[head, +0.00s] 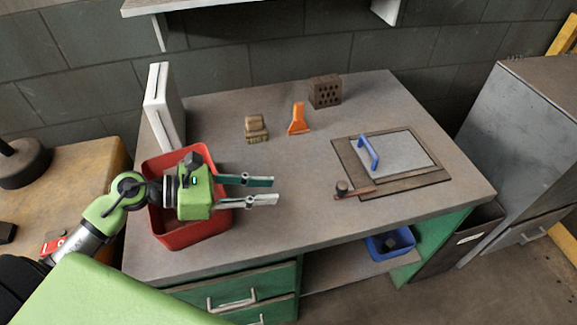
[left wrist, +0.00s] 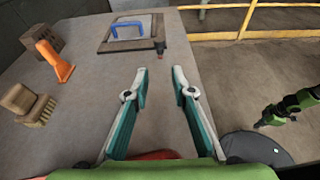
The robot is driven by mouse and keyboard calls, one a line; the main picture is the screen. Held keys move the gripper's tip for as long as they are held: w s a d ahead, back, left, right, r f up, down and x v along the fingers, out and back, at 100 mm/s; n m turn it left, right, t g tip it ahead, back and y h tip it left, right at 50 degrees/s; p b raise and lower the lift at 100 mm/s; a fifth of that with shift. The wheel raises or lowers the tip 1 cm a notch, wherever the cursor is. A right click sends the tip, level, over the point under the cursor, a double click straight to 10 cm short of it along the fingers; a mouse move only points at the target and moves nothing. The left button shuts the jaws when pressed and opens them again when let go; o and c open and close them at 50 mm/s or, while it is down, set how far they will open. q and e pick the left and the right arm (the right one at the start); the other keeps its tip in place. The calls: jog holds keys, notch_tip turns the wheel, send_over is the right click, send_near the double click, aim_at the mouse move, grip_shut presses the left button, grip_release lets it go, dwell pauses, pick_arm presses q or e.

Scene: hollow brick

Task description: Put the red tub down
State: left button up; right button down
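The red tub (head: 186,237) appears to rest upright on the left end of the worktop (head: 300,205). My left gripper (head: 262,190) is over the tub, with its fingers pointing right past the tub's rim. The fingers are parted with nothing between their tips, as the left wrist view (left wrist: 161,78) also shows. My left wrist and gripper body hide much of the tub's inside. A sliver of red (left wrist: 155,155) shows low in the left wrist view. My right arm (left wrist: 290,108) shows at the right of the left wrist view; its gripper's state is unclear.
A white upright object (head: 163,105) stands behind the tub. A brush (head: 256,128), orange scraper (head: 298,120), hollow brick (head: 324,91) and board with a blue-handled trowel (head: 395,155) lie farther right. The front middle worktop is clear. A blue bin (head: 390,245) sits below.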

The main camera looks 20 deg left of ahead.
pick_arm(q)
jog(key=x, duration=0.3)
jog(key=shift+w+d+p, duration=0.2)
jog(key=shift+d+p, duration=0.1)
jog(key=shift+p, duration=0.1)
jog(key=p+x, duration=0.2)
jog(key=x, duration=0.2)
jog(key=shift+d+r, duration=0.1)
jog(key=shift+d, duration=0.1)
jog(key=shift+w+d+f, duration=0.2)
jog(key=shift+d+f, duration=0.1)
jog(key=shift+d, duration=0.1)
grip_shut()
grip_release()
jog(key=shift+s+a+f, duration=0.1)
